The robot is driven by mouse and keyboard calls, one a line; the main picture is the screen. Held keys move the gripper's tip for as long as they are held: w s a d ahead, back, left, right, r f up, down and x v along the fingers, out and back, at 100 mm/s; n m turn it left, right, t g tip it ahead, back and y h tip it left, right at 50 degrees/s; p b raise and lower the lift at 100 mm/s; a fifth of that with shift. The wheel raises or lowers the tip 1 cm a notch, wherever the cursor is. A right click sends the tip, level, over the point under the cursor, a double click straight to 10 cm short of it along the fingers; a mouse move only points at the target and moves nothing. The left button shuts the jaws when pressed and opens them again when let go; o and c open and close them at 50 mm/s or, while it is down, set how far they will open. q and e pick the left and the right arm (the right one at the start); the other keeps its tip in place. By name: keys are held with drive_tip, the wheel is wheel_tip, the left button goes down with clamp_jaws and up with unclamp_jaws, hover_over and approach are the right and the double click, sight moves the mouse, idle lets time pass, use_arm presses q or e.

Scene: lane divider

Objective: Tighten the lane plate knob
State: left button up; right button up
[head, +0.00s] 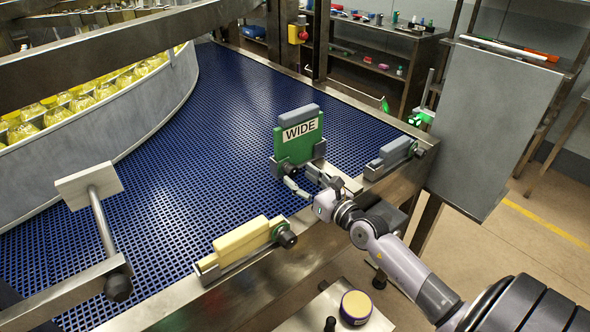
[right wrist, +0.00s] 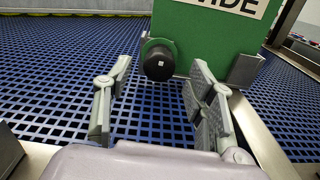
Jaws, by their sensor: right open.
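The lane plate (head: 287,146) is green with a white WIDE label and stands upright at the belt's near edge, between grey brackets. Its round black knob (right wrist: 158,62) sits low on the near face, with a green ring behind it. In the head view the knob (head: 289,168) is small and dark. My right gripper (head: 301,178) is open and empty in front of the plate. In the right wrist view its fingers (right wrist: 161,75) stand left and right of the knob, which appears beyond the fingertips. Whether they touch it I cannot tell. My left gripper is not in view.
A cream block (head: 241,238) with a black knob sits on the rail left of the plate, a grey block (head: 390,153) right of it. A metal rail (head: 330,237) runs along the near edge. The blue belt (head: 190,165) is clear behind. A grey panel (head: 492,125) stands right.

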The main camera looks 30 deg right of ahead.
sight(294, 172)
drive_tip(key=shift+w+a, duration=0.1)
drive_tip(key=shift+w, duration=1.5)
drive_tip(key=shift+c, duration=0.5)
drive_tip(key=c, duration=1.1)
